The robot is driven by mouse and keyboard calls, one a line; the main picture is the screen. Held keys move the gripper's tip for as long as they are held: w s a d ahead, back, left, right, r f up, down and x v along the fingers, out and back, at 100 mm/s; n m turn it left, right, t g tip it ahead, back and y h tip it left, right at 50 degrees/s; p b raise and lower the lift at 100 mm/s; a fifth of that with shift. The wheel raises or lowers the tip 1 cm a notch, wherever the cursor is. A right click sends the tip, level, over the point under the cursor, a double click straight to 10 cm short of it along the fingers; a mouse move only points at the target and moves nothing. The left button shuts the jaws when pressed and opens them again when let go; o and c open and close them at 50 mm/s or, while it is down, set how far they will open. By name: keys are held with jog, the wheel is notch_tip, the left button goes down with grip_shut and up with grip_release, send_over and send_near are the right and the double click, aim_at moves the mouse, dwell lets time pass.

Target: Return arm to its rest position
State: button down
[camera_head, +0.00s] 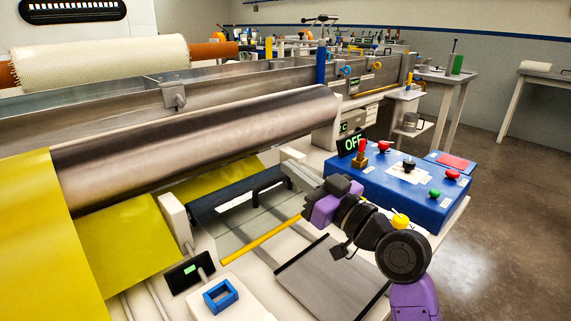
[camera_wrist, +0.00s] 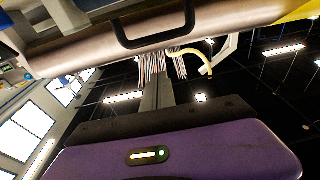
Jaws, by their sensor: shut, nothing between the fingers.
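My gripper (camera_head: 309,205) is at the end of my purple and black arm, in the middle of the head view. It is over the white machine frame, in front of the large metal roller (camera_head: 200,130). Its small dark fingers are hard to make out. In the wrist view my gripper (camera_wrist: 157,88) shows as a narrow grey pair of fingers, closed together with nothing held. The roller spans the top of that view, with a black handle (camera_wrist: 155,40) across it.
A yellow bar (camera_head: 262,240) lies just left of my gripper. A blue control box (camera_head: 395,190) with several buttons and an OFF sign (camera_head: 353,143) stand behind my arm. A yellow sheet (camera_head: 40,235) hangs at the left. Open floor (camera_head: 500,220) lies to the right.

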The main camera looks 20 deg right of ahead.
jog(key=r+v, duration=0.1)
jog(key=v, duration=0.5)
jog(key=shift+f, duration=0.4)
jog(key=shift+s+d, duration=0.1)
jog(key=s+d+m+t+h, duration=0.2)
jog(key=s+d+m+h, duration=0.1)
jog(key=d+m+h, duration=0.35)
jog(key=s+a+f+h, duration=0.1)
jog(key=s+f, duration=0.3)
jog(key=s, duration=0.1)
jog(key=s+a+f+m+g+h, duration=0.1)
jog(key=s+a+f, duration=0.1)
jog(key=s+f, duration=0.3)
jog(key=s+a+f+h, duration=0.1)
jog(key=s+f+h, duration=0.1)
jog(key=s+f, duration=0.2)
jog(key=shift+s+a+f+m+g, duration=0.2)
jog(key=shift+s+a+m+g, duration=0.15)
jog(key=shift+s, duration=0.25)
jog(key=s+a+f+n+g+y, duration=0.2)
jog(key=s+a+f, duration=0.2)
jog(key=s, duration=0.6)
jog(key=s+a+f+n+g+y, duration=0.2)
jog(key=s+a+f+n, duration=0.15)
jog(key=s, duration=0.65)
notch_tip(320, 180, up, 19)
jog(key=p, duration=2)
jog(key=shift+m, duration=0.35)
